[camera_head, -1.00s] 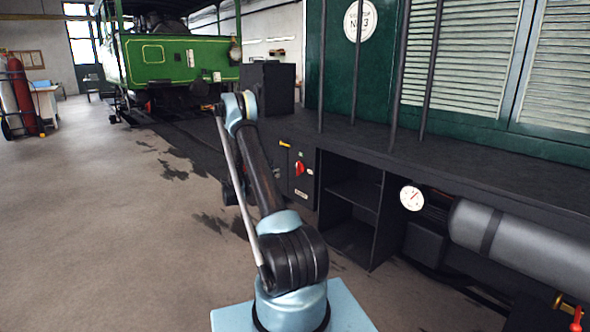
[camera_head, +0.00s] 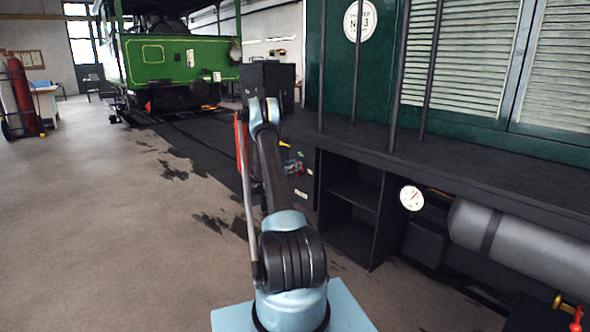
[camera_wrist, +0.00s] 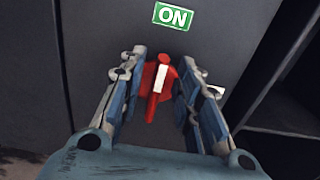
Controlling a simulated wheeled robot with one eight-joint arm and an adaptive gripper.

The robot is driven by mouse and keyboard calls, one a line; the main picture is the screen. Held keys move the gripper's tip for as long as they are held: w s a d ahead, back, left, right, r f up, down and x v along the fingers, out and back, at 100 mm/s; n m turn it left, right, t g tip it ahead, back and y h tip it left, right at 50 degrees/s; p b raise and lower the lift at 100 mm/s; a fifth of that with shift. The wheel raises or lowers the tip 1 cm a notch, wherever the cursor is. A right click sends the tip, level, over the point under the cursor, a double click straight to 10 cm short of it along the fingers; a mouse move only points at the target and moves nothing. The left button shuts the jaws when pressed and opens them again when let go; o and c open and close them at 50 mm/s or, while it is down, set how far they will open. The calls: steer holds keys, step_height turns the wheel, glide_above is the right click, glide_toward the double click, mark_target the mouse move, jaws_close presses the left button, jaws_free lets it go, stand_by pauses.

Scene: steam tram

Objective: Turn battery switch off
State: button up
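The battery switch (camera_wrist: 157,85) is a red knob with a white stripe on a dark panel. In the wrist view its handle stands close to upright, with the lower end slightly left. A green ON label (camera_wrist: 173,16) is above it. My gripper (camera_wrist: 156,74) is open, with one finger on each side of the switch. A gap shows on both sides, and I cannot tell the depth between fingertips and panel. In the head view my arm and gripper largely hide the switch.
In the head view, a yellow handle (camera_head: 284,144) is on the same panel. An open black compartment (camera_head: 350,205), a gauge (camera_head: 411,198) and a grey tank (camera_head: 515,243) are to the right.

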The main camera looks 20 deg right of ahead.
steer(key=shift+w+d, duration=0.15)
steer(key=shift+d, duration=0.25)
jaws_close()
steer(key=shift+a, duration=0.1)
